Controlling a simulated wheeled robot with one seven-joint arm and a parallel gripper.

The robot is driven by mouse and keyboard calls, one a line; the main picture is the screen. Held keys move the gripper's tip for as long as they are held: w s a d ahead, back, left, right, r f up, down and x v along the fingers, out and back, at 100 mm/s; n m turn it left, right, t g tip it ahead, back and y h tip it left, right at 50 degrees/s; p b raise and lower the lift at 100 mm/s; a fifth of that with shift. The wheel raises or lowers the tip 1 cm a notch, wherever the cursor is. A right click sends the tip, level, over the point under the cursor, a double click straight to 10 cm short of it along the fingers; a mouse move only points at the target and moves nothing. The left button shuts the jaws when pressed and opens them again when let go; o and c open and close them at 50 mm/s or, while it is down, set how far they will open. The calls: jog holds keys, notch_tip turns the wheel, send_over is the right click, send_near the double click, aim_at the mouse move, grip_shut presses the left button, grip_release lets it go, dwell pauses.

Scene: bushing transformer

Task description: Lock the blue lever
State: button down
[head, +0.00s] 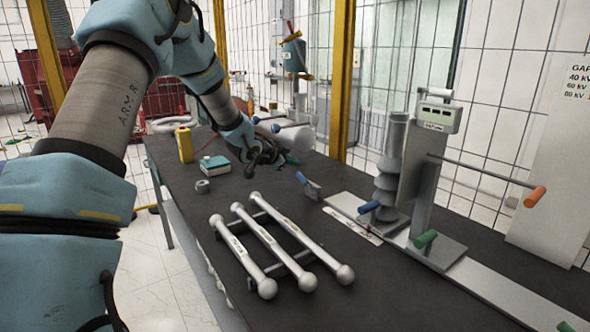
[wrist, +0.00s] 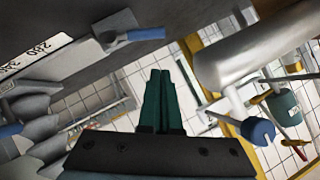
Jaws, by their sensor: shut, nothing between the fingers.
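In the head view, a short blue lever (head: 368,207) sticks out at the base of the ribbed grey insulator (head: 387,180). Another blue handle (head: 301,177) stands on a small grey bracket left of it. Which one the task means I cannot tell. My gripper (head: 264,155) is over the far part of the dark table, left of both and apart from them. In the wrist view, my gripper's green fingers (wrist: 160,98) are together and empty. A blue handle (wrist: 146,34) on a grey bracket shows above them, not touching.
Three grey rods with ball ends (head: 268,238) lie on a rack in front. A green lever (head: 425,238) and an orange-tipped rod (head: 535,196) are at the right stand. A grey cylinder (head: 290,138) with blue-ended rods is behind my gripper. A teal box (head: 215,165) lies left.

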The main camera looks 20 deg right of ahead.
jog(key=b+v, duration=0.1)
jog(key=v, duration=0.6)
jog(key=shift+a+r, duration=0.3)
jog(key=shift+r, duration=0.05)
jog(key=shift+w, duration=0.2)
jog(key=s+a+f+n+y, duration=0.2)
jog(key=a+n+y, duration=0.25)
jog(key=a, duration=0.65)
jog(key=s+a+f+n+y, duration=0.25)
jog(key=a+n, duration=0.25)
jog(key=a, duration=0.6)
jog(key=s+a+f+n+g+y, duration=0.1)
jog(key=s+a+n, duration=0.3)
jog(key=s, duration=0.5)
jog(key=s+a+f+n+g+y, duration=0.1)
jog(key=s+a+n+g+y, duration=0.1)
jog(key=s+a, duration=0.7)
jog(key=shift+a+n+g, duration=0.2)
jog(key=shift+n+g, duration=0.7)
jog(key=shift+n, duration=0.35)
jog(key=shift+f, duration=0.15)
